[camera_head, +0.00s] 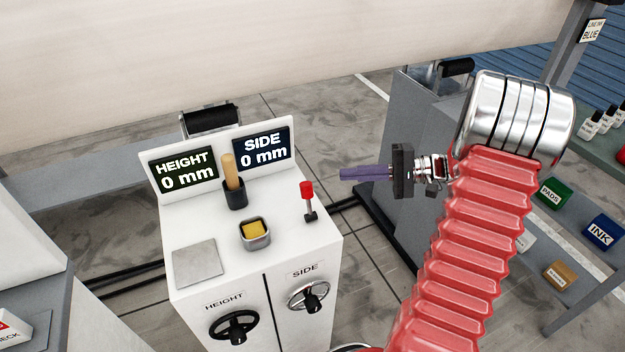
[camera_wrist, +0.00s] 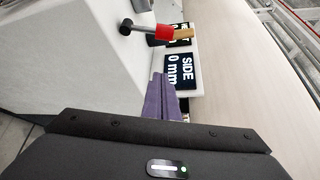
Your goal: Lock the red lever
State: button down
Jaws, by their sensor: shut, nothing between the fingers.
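The red lever (camera_head: 307,191) stands upright on a dark base at the right edge of the white console's top (camera_head: 275,220). It also shows in the wrist view (camera_wrist: 164,32), lying sideways there and seen beyond my fingers. My gripper (camera_head: 343,173) is to the right of the lever in the head view, apart from it, with its purple fingers pointing left. The fingers are shut with nothing between them. In the wrist view my fingers (camera_wrist: 158,78) point up toward the lever and the displays.
The console carries a HEIGHT display (camera_head: 184,170), a SIDE display (camera_head: 262,147), a cup with a wooden handle (camera_head: 230,172), a sponge tin (camera_head: 255,236) and two front handwheels (camera_head: 309,297). A large pale roll (camera_head: 220,50) spans behind. A grey cabinet (camera_head: 405,110) stands behind my gripper.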

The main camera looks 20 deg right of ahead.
aim_at(308, 198)
dwell(0.3)
jog(key=x, duration=1)
jog(key=shift+a, duration=0.1)
jog(key=shift+s+a+r, duration=0.15)
jog(key=shift+s+r, duration=0.05)
jog(key=shift+s, duration=0.4)
jog(key=shift+s+a+r, duration=0.1)
jog(key=shift+s+r, duration=0.1)
jog(key=shift+s, duration=0.45)
jog(key=shift+s+a+r, duration=0.15)
jog(key=shift+s+r, duration=0.05)
jog(key=shift+s, duration=0.4)
jog(key=shift+a, duration=0.15)
